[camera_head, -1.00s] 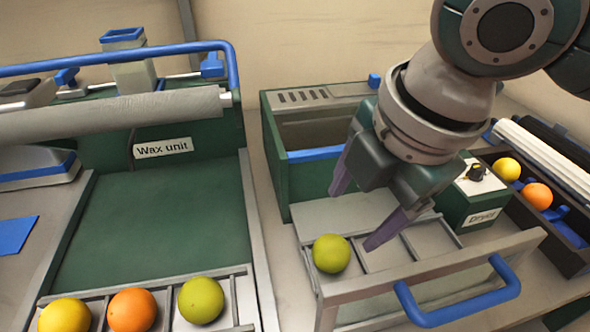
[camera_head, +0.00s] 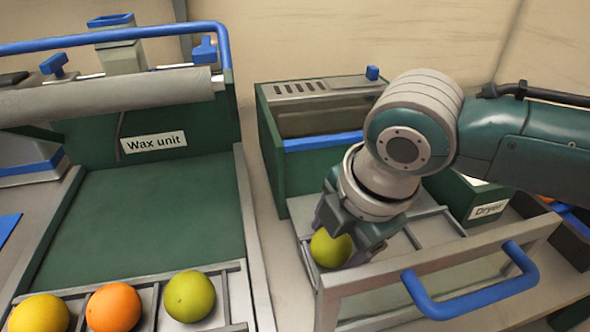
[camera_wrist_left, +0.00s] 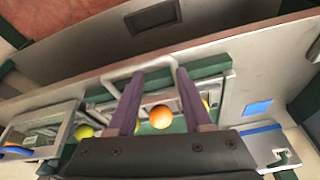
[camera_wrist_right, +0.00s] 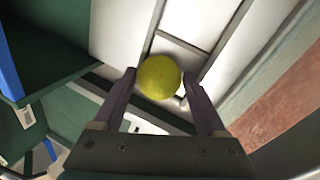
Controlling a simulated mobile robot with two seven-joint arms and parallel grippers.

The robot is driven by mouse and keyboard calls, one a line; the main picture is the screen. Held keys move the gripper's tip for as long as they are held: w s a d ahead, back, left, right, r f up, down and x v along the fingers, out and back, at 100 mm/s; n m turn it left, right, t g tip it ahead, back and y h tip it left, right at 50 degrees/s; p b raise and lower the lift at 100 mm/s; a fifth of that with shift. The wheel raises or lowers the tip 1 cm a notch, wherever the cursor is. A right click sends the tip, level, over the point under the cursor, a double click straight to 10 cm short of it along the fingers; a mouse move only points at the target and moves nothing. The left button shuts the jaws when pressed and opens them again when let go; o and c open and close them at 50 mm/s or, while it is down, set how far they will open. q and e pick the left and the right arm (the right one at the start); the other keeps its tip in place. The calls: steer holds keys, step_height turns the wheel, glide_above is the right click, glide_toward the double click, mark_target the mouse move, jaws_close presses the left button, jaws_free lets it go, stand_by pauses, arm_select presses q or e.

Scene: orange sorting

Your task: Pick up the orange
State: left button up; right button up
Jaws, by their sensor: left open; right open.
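An orange fruit (camera_head: 114,306) lies in the middle slot of the wax unit's front rack, between a yellow fruit (camera_head: 40,314) and a yellow-green fruit (camera_head: 190,296). A single yellow-green fruit (camera_head: 330,248) lies in the left slot of the dryer's tray. My right gripper (camera_head: 345,240) is down over it. In the right wrist view this fruit (camera_wrist_right: 159,77) sits between the open fingertips. I cannot tell whether they touch it. In the left wrist view my left gripper (camera_wrist_left: 158,76) is open and empty, with the orange fruit (camera_wrist_left: 161,117) showing between its fingers.
The wax unit's green bed (camera_head: 150,215) is clear. The dryer drawer's front wall with its blue handle (camera_head: 470,292) stands close to my right gripper. The dryer's green box (camera_head: 320,140) is behind it. Another orange fruit (camera_head: 545,198) shows partly at the right.

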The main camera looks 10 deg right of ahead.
steer(key=shift+r, duration=0.1)
steer(key=c, duration=1.1)
steer(key=shift+o, duration=0.2)
steer(key=s+d+r+m+g+h+p, duration=0.1)
steer(key=s+r+m+p, duration=0.3)
steer(key=r+p, duration=1.2)
steer(key=s+d+r+m+g+h+p, duration=0.1)
steer(key=r+m+p, duration=0.9)
steer(key=r, duration=2.1)
steer(key=s+d+r+m+g+h+p, duration=0.1)
steer(key=s+r+m+p, duration=0.5)
steer(key=r+p, duration=1.6)
step_height(320, 180, up, 3)
steer(key=shift+s+d+f+m+h, duration=0.15)
steer(key=shift+s+d+m+h, duration=0.2)
steer(key=shift+d+m+h, duration=0.65)
